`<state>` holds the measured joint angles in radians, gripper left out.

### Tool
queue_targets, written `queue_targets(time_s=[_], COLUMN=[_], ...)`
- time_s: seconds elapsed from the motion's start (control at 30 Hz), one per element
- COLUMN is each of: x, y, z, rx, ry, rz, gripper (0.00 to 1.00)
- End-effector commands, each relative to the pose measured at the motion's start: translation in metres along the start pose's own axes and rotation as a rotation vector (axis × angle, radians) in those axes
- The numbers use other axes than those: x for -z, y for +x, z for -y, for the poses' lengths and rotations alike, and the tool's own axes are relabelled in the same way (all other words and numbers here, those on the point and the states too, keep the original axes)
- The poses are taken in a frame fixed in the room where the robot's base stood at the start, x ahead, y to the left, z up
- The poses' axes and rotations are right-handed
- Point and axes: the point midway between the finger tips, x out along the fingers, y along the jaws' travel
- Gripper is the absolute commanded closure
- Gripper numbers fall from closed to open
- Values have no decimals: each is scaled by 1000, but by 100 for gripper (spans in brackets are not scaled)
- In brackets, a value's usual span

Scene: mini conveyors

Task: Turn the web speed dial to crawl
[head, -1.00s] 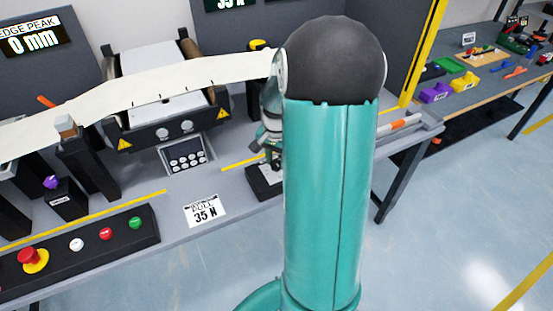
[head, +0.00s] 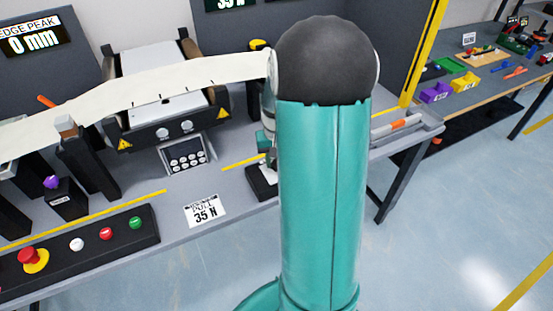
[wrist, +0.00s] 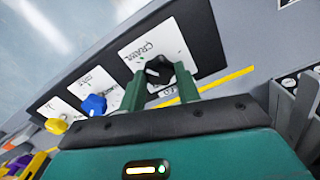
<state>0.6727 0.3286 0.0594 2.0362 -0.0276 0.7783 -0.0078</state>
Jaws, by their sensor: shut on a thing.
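The web speed dial is a black knob (wrist: 158,68) on a white plate marked CRAWL (wrist: 147,50), seen in the wrist view. My gripper (wrist: 160,80) has its two green fingers closed on either side of the black knob. The knob has a pale mark on it, but I cannot tell clearly which word it points to. Other words on the plate are partly hidden by the fingers. In the head view my arm hides the dial and most of my gripper; only part of a black panel (head: 259,184) shows beside the arm.
A blue knob (wrist: 94,104) and a yellow knob (wrist: 55,126) sit on plates left of the black knob. In the head view, a white web (head: 190,76) runs over the rollers, and a button panel (head: 120,240) with a red emergency stop (head: 30,257) lies at front left.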

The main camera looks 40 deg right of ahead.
Motion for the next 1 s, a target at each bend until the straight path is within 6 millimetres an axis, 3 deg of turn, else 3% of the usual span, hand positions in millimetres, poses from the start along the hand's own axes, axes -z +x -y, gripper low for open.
queue_targets(time_s=[0.3,0.8,0.83,0.9,1.0], x=[1,1,1,1,1], y=[-1,-1,-1,-1,0], z=[0,0,0,0,0], rx=[0,0,0,0,0], ry=[-126,-146,-146,-146,-146], rz=[-3,-4,-4,-3,-3], gripper=[90,90,62,48,46])
